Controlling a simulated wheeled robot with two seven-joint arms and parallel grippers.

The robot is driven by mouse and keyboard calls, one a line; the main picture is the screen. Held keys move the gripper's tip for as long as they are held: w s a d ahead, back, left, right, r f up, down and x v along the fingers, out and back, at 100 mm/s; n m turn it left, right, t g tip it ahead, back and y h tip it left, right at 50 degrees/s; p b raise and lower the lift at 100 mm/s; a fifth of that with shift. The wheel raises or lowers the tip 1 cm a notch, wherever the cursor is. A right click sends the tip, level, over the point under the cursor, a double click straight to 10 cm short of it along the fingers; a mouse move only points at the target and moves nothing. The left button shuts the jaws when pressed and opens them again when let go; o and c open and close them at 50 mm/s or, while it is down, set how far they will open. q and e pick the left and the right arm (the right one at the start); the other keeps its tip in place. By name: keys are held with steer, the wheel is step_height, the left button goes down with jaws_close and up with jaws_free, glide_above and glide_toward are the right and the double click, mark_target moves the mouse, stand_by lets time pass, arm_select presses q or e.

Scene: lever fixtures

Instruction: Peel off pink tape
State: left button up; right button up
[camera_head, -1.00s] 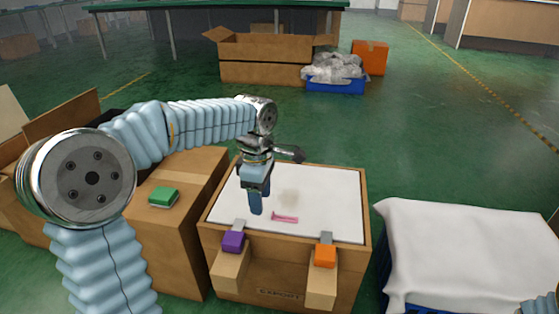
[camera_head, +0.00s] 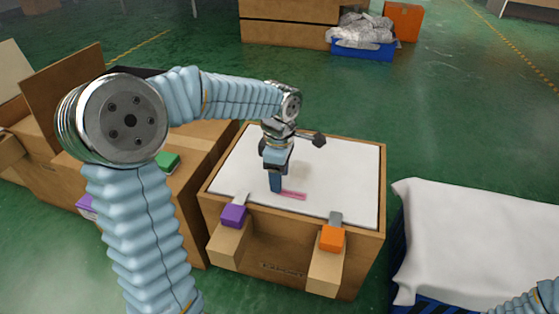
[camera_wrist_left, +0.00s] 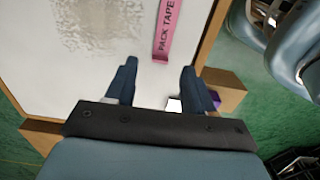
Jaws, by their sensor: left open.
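The pink tape (camera_head: 293,195) is a short strip on the white top (camera_head: 345,170) of a wooden box. In the left wrist view the tape (camera_wrist_left: 168,30) reads "PACK TAPE", and its lower end points between my fingers. My left gripper (camera_head: 276,188) points down at the left end of the strip. In the wrist view the left gripper (camera_wrist_left: 157,75) has its two dark blue fingers apart, with nothing between the tips. I cannot tell whether the tips touch the surface. My right gripper is out of view; part of my right arm shows at the lower right corner.
A purple block (camera_head: 234,215) and an orange block (camera_head: 332,238) sit on lever fixtures at the box's front edge. A green block (camera_head: 167,162) rests on a cardboard box at left. A white-draped stand (camera_head: 475,235) is at right. Green floor lies between the stand and the wooden box.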

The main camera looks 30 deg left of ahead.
mark_target(292, 193)
arm_select(q)
steer(key=shift+f, duration=1.65)
jaws_close()
